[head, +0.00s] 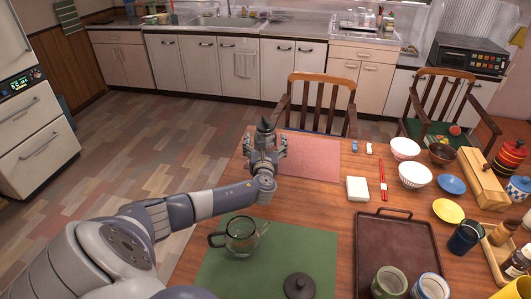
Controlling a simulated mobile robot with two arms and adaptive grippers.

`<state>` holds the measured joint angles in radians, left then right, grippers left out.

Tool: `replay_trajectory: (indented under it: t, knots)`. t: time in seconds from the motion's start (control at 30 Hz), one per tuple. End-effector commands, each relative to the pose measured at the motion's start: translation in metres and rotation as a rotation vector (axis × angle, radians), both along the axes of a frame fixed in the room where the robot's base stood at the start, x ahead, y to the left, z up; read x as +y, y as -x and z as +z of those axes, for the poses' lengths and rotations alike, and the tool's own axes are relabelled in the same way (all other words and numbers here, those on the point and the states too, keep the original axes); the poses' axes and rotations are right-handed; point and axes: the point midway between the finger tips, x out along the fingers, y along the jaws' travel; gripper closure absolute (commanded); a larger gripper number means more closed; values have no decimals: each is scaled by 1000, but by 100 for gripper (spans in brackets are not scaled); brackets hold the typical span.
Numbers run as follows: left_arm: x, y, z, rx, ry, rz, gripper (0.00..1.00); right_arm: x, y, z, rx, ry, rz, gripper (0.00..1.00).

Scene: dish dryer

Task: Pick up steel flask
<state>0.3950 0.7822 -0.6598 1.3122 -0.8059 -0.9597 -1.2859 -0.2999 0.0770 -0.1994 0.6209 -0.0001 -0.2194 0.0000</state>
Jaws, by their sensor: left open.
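A grey, metallic-looking object with a dark pointed top (265,129), which looks like the steel flask, shows at the table's far left edge by the pink mat. My left gripper (266,147) is at this object, with its open fingers on either side of it. The fingers and wrist hide its lower part, and I cannot tell whether they touch it. My right gripper is not in view.
A glass pot (242,238) and a dark lid (299,287) are on the green mat (215,275) below my left forearm. The pink mat (312,160) is bare. A brown tray (395,240), bowls and cups fill the right side. A chair (318,92) stands behind the table.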

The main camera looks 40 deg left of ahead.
Motion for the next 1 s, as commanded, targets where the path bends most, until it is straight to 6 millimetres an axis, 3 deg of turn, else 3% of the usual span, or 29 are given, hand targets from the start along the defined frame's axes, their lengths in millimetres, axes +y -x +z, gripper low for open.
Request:
replay_trajectory:
  t: [0.07,0.4,1.0]
  knots:
    - [0,0,0,0,0,0,15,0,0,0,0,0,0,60]
    - [0,0,0,1,-1,1,92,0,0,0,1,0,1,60]
    - [1,0,15,-7,-4,2,92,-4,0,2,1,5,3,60]
